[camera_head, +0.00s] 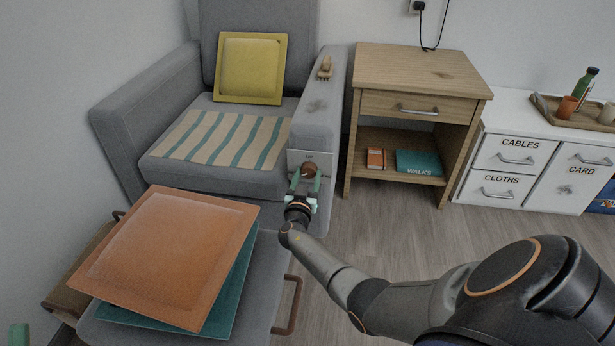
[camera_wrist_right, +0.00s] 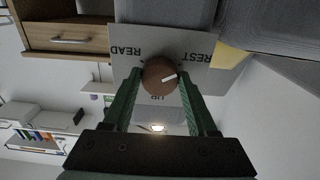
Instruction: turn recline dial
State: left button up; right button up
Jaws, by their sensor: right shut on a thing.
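The recline dial (camera_head: 309,169) is a round brown knob on a pale plate (camera_head: 296,159) at the front of the chair's right armrest. In the right wrist view the dial (camera_wrist_right: 155,72) carries a white mark that points toward the right, on the side of the word REST. READ and UP also show on the plate (camera_wrist_right: 190,42). My right gripper (camera_head: 306,178) is shut on the dial, with one green finger on each side of it. Only a green tip of my left gripper (camera_head: 18,335) shows at the lower left corner.
The grey armchair (camera_head: 165,90) holds a yellow cushion (camera_head: 250,68) and a striped cloth. A footstool with an orange cushion (camera_head: 165,255) on a teal one stands in front. A wooden side table (camera_head: 420,70) and white cabinet (camera_head: 515,125) stand right. Floor between is clear.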

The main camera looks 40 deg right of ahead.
jog(key=shift+c, duration=0.4)
jog(key=shift+m, duration=0.7)
jog(key=o, duration=1.4)
jog(key=shift+c, duration=0.2)
jog(key=p+v, duration=0.3)
jog(key=v, duration=0.9)
jog(key=shift+a, duration=0.25)
jog(key=shift+s, duration=0.15)
